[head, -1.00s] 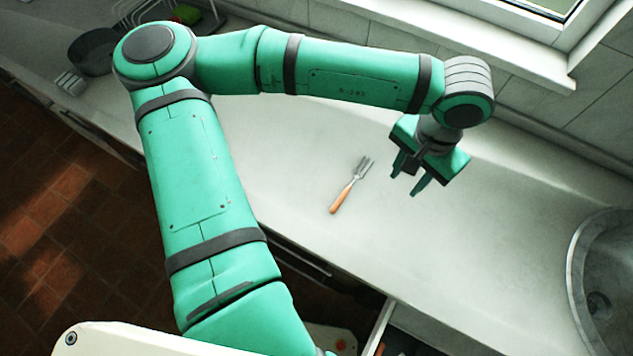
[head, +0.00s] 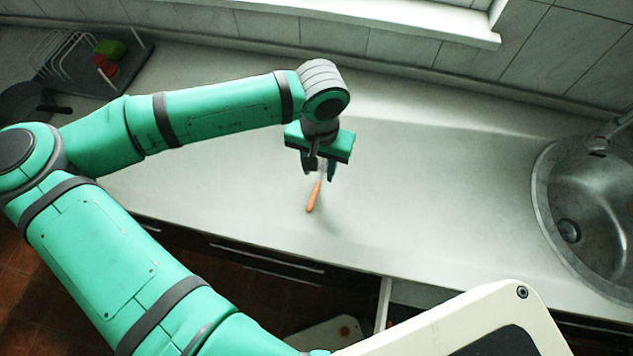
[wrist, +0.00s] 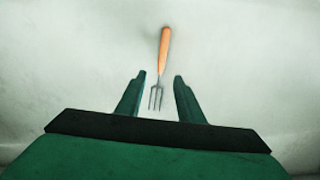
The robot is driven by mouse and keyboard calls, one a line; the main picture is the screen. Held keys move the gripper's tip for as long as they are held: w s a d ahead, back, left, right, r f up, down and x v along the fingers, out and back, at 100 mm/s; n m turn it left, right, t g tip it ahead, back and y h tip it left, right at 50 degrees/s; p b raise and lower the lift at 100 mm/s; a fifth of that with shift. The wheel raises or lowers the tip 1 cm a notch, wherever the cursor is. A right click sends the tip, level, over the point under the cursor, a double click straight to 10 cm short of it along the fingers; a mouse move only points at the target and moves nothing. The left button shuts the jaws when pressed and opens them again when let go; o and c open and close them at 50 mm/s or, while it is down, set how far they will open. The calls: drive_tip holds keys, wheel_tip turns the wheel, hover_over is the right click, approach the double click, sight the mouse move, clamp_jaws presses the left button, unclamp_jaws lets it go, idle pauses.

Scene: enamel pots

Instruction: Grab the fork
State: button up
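The fork has an orange-brown wooden handle and metal tines. In the head view its handle (head: 314,197) shows just below my gripper (head: 318,172), and its tines are mostly hidden behind the fingers. In the wrist view the fork (wrist: 163,55) lies on the pale countertop, handle pointing up the picture and tines toward my gripper (wrist: 155,80). The two fingers are open, one on each side of the tines, with a gap on both sides. Nothing is held. How high the fingers are above the counter is hard to tell.
The countertop (head: 430,190) around the fork is clear. A metal sink (head: 590,200) is at the right. A dish rack (head: 65,60) with a green sponge (head: 110,47) and a dark pan (head: 25,100) are at the far left. An open drawer (head: 384,300) shows below the counter.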

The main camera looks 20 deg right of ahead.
sight(318, 183)
drive_tip(key=shift+w+f, duration=0.1)
drive_tip(key=shift+f, duration=2.65)
clamp_jaws()
